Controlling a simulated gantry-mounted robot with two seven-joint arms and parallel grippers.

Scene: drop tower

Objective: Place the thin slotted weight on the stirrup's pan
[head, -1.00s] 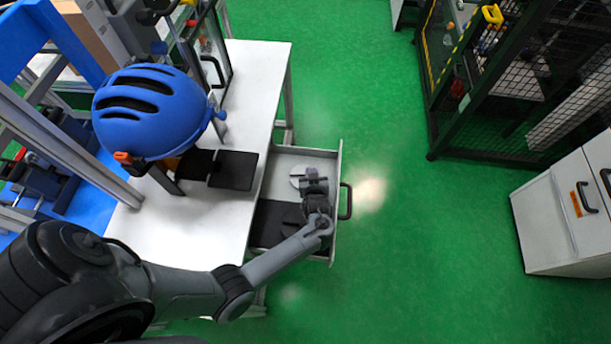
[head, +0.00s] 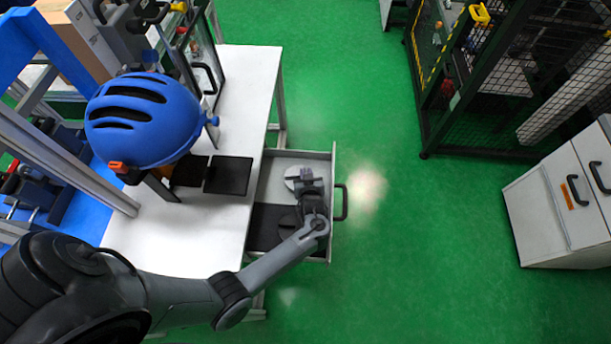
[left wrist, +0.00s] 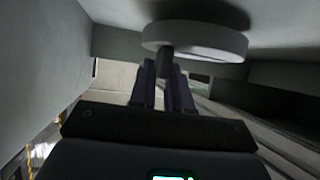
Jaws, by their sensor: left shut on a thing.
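A pale round weight (head: 292,174) shows in the open drawer, partly hidden by my left gripper (head: 307,184). In the left wrist view the pale disc (left wrist: 195,40) has a short dark stem, and the fingers of my left gripper (left wrist: 163,80) are shut on that stem. The disc's slot and its thickness against other weights cannot be made out. I cannot make out the stirrup's pan for certain. My right gripper is not in view.
The drawer (head: 333,165) stands out from the white table (head: 250,85), its walls close around my left gripper. A blue helmet (head: 145,118) and black pads (head: 229,176) are on the table side. A mesh cage (head: 470,110) and white cabinet (head: 550,215) stand right; green floor between is clear.

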